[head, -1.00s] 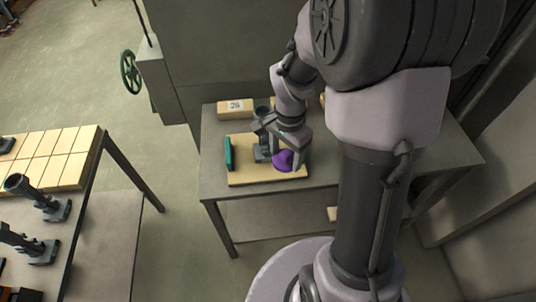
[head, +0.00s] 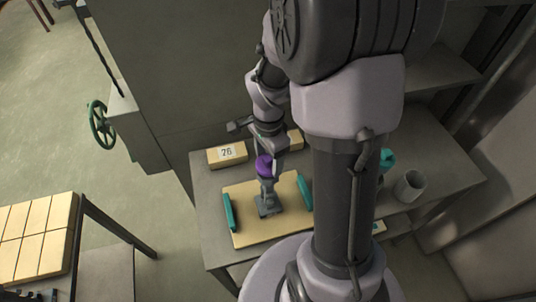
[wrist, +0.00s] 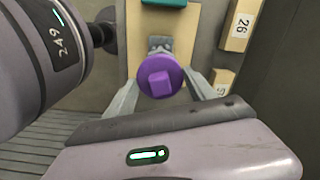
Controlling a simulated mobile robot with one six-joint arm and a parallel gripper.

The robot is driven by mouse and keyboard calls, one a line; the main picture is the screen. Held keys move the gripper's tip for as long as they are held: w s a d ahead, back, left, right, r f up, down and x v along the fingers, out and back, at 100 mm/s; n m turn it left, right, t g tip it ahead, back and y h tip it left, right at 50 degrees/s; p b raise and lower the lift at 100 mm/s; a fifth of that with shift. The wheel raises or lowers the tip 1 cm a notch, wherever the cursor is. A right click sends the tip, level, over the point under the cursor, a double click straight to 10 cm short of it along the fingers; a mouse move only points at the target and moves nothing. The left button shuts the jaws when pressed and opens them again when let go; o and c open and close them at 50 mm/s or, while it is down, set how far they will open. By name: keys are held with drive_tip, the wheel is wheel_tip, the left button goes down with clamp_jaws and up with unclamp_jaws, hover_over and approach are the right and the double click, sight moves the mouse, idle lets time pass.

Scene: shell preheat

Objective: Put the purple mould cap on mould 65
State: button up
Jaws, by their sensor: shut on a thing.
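The purple mould cap (head: 264,166) is in my gripper (head: 268,157), directly over the grey mould (head: 268,205) on the wooden board (head: 245,234). In the wrist view the cap (wrist: 160,78) is round with a square knob and lies between the two fingers of my gripper (wrist: 163,86). It hides most of the mould; only part of its grey foot (wrist: 160,44) shows beyond the cap. I cannot tell whether the cap touches the mould's top. No number on this mould is readable.
Teal bars (head: 229,212) (head: 304,191) flank the mould on the board. A wooden block marked 26 (wrist: 240,25) and another block (wrist: 222,80) lie nearby. A grey cup (head: 409,186) and a teal object (head: 387,160) stand to the right. A green handwheel (head: 101,125) is at left.

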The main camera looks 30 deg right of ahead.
sight(268, 157)
drive_tip(key=shift+f+b, duration=0.3)
drive_tip(key=shift+f, duration=0.55)
drive_tip(key=shift+f+b, duration=0.6)
drive_tip(key=shift+b, duration=0.35)
idle(0.5)
drive_tip(key=o, duration=1)
drive_tip(key=shift+o, duration=0.2)
drive_tip(key=shift+r, duration=0.1)
wheel_tip(268, 157, up, 11)
drive_tip(key=p, duration=0.8)
